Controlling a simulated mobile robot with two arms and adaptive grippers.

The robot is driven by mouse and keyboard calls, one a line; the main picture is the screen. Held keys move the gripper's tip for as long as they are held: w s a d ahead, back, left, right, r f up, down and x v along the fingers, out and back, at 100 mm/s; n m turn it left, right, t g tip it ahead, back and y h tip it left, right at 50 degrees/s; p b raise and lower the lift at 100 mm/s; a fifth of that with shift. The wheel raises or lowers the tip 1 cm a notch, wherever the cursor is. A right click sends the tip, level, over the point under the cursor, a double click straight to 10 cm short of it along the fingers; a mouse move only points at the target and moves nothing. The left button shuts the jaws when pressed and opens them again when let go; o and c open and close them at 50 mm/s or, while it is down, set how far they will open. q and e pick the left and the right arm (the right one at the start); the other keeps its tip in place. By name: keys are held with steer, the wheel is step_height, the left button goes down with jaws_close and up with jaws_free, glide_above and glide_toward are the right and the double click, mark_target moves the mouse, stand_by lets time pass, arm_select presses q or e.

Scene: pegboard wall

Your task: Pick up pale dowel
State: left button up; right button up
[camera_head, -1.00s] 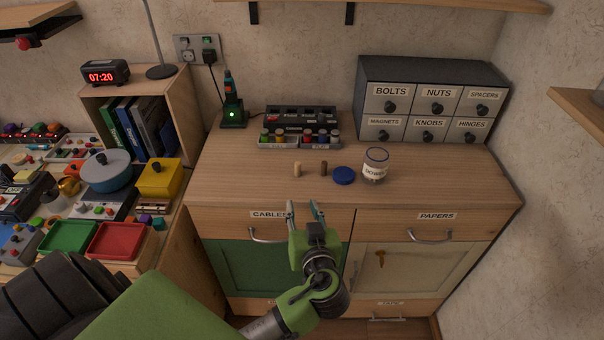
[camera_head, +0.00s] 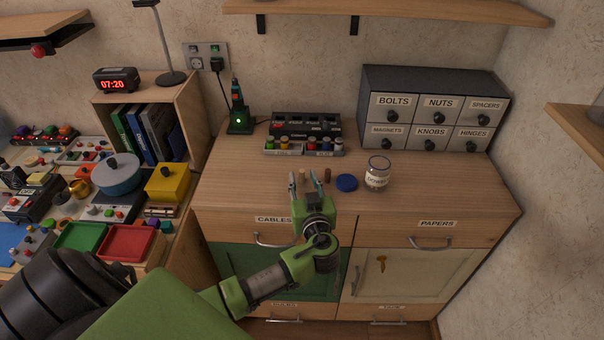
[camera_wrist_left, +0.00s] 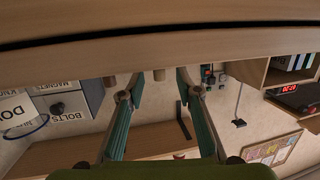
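The pale dowel (camera_head: 302,174) stands upright on the wooden cabinet top. A darker brown dowel (camera_head: 327,174) stands just to its right. My left gripper (camera_head: 306,183) is open and empty at the front of the cabinet top, its fingers pointing toward the pale dowel. In the left wrist view, which looks upside down, the pale dowel (camera_wrist_left: 158,75) shows beyond the gap between the open fingertips (camera_wrist_left: 160,93). The brown dowel (camera_wrist_left: 110,82) is close to the line of the left finger there. I see no contact with either dowel. My right gripper is not in view.
A blue lid (camera_head: 347,183) and a labelled glass jar (camera_head: 377,176) stand right of the dowels. A rack of small bottles (camera_head: 305,146) is behind them. A grey drawer unit (camera_head: 432,106) is at the back right. The cabinet top left of the dowels is clear.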

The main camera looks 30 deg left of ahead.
mark_target(303, 175)
arm_select(q)
steer(key=shift+p+x, duration=0.4)
steer(key=shift+x, duration=1.35)
steer(key=shift+d+f, duration=0.1)
steer(key=c, duration=0.8)
steer(key=shift+c, duration=0.2)
